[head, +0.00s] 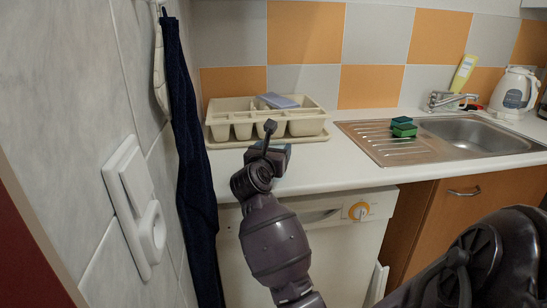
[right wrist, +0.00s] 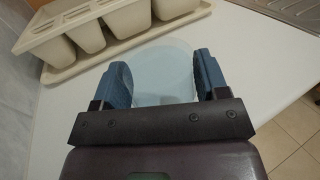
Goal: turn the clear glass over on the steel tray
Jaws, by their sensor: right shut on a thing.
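My right gripper (head: 273,150) is in the middle of the head view, at the counter's front edge, in front of the beige cutlery tray. In the right wrist view my right gripper (right wrist: 162,72) has its two blue fingers on either side of the clear glass (right wrist: 165,88), holding it. The glass is pale and see-through; its lower part is hidden by the gripper body. I cannot make it out in the head view. The ribbed steel tray (head: 375,143) is the drainer left of the sink; its corner shows in the right wrist view (right wrist: 296,12). My left gripper is not in view.
The beige cutlery tray (head: 222,134) stands against the wall. Green sponges (head: 404,130) sit on the steel. The sink (head: 475,133), tap (head: 440,99) and white kettle (head: 515,92) are at right. A dark cloth (head: 190,170) hangs left. White counter (head: 340,168) is clear in front.

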